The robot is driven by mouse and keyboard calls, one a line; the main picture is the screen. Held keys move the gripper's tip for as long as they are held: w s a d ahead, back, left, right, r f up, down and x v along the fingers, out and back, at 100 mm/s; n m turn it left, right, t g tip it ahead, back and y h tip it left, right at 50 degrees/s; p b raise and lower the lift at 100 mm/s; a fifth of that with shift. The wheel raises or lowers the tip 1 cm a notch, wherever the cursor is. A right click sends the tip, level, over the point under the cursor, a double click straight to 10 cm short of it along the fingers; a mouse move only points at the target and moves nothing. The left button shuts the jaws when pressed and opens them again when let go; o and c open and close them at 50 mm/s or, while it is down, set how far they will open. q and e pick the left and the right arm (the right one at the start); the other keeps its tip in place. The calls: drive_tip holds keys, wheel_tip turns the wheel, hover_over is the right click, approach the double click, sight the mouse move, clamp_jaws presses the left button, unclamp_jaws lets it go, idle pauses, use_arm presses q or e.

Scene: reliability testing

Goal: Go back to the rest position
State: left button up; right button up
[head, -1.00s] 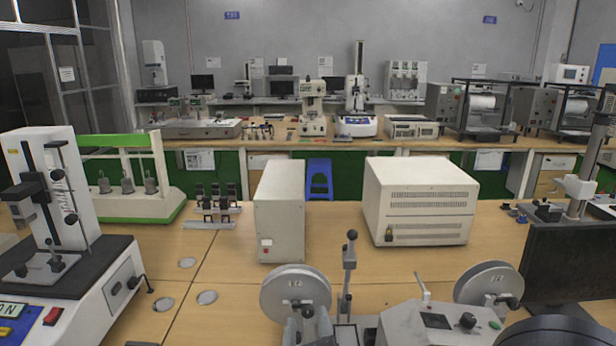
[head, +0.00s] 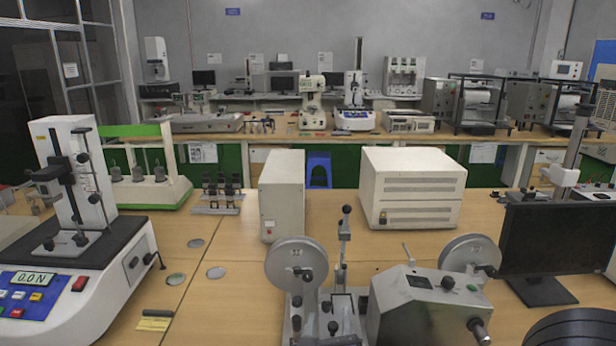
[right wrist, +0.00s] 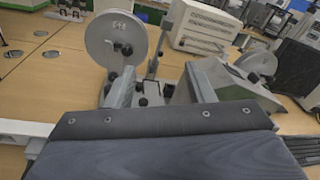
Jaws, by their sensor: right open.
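My right gripper shows in the right wrist view (right wrist: 162,88), with its two grey fingers apart and nothing between them. Past the fingers are a grey device with a round disc (right wrist: 115,40) and a grey sloped-top device (right wrist: 235,85). The gripper looks apart from both, though the gap is hard to judge. In the head view a dark rounded part of mine shows at the bottom right corner, and the right fingers cannot be made out there. My left gripper is in neither view.
The disc device (head: 296,265) and sloped-top device (head: 428,305) stand at the near table edge. A black monitor (head: 553,240) stands right. A force tester (head: 75,260) stands left. Two pale boxes (head: 282,195) (head: 412,188) stand behind. Bare wood (head: 220,300) lies left of centre.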

drive_tip(key=s+d+f+m+g+h, duration=0.1)
drive_tip(key=s+d+f+m+g, duration=0.25)
drive_tip(key=d+m, duration=0.35)
drive_tip(key=s+d+f+m+g+h+b, duration=0.1)
drive_tip(key=s+d+f+m+g+h, duration=0.1)
drive_tip(key=s+d+m+g, duration=0.35)
drive_tip(key=s+d+f+m+g+h, duration=0.1)
drive_tip(key=s+d+f+m+g, duration=0.15)
drive_tip(key=d+m, duration=0.65)
drive_tip(key=s+d+f+m+g+y, duration=0.1)
drive_tip(key=s+f+m+g+y, duration=0.25)
drive_tip(key=s+m, duration=0.35)
drive_tip(key=s+a+r+m+t+y+b, duration=0.1)
drive_tip(key=s+a+r+m+t+y, duration=0.2)
drive_tip(key=m, duration=0.8)
drive_tip(key=s+a+r+y, duration=0.1)
drive_tip(key=a+y, duration=0.1)
drive_tip(key=y, duration=0.1)
drive_tip(key=shift+a+m+t, duration=0.3)
drive_tip(key=shift+m+t, duration=0.05)
drive_tip(key=shift+t, duration=0.05)
drive_tip(key=shift+r, duration=0.1)
